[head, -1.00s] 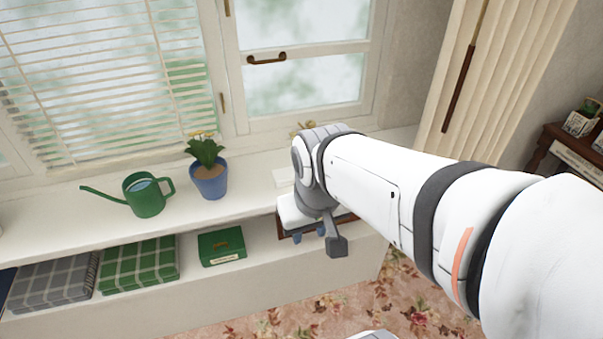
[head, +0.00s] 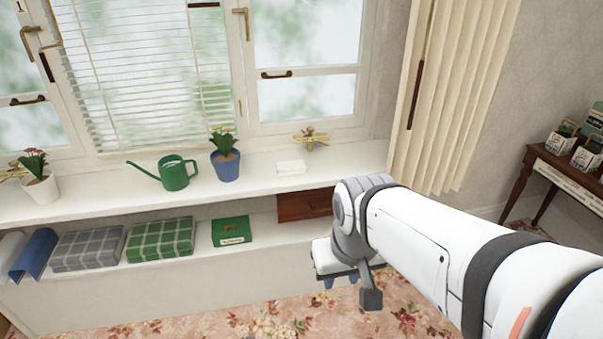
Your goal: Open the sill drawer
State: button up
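The sill drawer (head: 297,206) is a reddish-brown wooden front under the right part of the white window sill. A small pull shows faintly on it, and its right part is hidden behind my arm. It looks shut. My gripper (head: 340,281) is below and in front of the drawer, apart from it, over the floral carpet. Its two bluish fingertips point down with a gap between them, and nothing shows between them.
On the sill (head: 110,190) stand a green watering can (head: 174,174), a blue flowerpot (head: 226,166), a white flowerpot (head: 41,188) and a white block (head: 291,167). Folded plaid cloths (head: 160,239) and a green box (head: 231,231) fill the shelf left of the drawer.

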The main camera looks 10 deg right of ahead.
aim_at(299, 205)
jog(key=z, duration=1)
jog(key=i, duration=1)
